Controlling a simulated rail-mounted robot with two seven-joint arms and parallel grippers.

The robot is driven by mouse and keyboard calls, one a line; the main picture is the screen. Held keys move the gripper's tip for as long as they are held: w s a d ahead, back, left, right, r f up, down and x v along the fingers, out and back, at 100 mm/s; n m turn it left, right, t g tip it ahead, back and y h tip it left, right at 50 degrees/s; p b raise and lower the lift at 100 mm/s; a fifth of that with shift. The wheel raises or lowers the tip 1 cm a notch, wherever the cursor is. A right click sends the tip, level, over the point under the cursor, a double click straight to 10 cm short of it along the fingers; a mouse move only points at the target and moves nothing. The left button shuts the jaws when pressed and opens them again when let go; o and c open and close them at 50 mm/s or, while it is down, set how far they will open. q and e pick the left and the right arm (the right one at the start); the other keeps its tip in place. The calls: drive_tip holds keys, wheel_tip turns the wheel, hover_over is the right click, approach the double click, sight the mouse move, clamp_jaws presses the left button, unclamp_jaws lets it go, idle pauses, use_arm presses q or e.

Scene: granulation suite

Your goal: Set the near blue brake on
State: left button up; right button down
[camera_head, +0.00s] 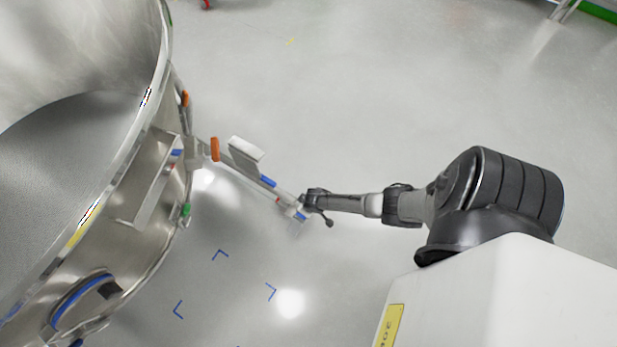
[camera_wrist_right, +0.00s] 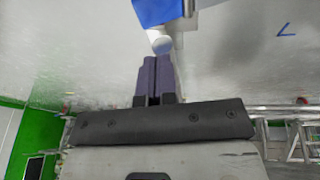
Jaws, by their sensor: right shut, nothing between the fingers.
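My right gripper (camera_head: 304,204) comes in from the right at the outer end of a metal bar that sticks out from a large steel vessel. A small blue piece (camera_head: 290,212) is at that end of the bar, right by the fingertips. In the right wrist view my gripper's dark fingers (camera_wrist_right: 154,80) are shut together and empty. A blue part (camera_wrist_right: 158,12) lies just past their tips, with a pale rounded end below it. I cannot tell whether the fingers touch it. Another blue piece (camera_head: 267,181) is farther up the bar. My left gripper is not in view.
The steel vessel (camera_head: 150,220) fills the left side. Orange pieces (camera_head: 214,149) and a green piece (camera_head: 186,209) are on its frame. A flat grey plate (camera_head: 246,149) is on the bar. Blue corner marks (camera_head: 220,254) lie on the floor.

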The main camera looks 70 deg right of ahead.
drive_tip(key=b+x, duration=0.4)
drive_tip(key=x, duration=0.1)
drive_tip(key=shift+s+f, duration=0.15)
drive_tip(key=shift+f, duration=0.25)
drive_tip(key=shift+s+d+f+b, duration=0.1)
drive_tip(key=shift+d+f+b, duration=0.2)
drive_tip(key=shift+f+b, duration=0.25)
drive_tip(key=shift+d+f+b, duration=0.25)
drive_tip(key=shift+f+b, duration=0.25)
drive_tip(key=shift+f, duration=0.1)
drive_tip(key=shift+a, duration=0.1)
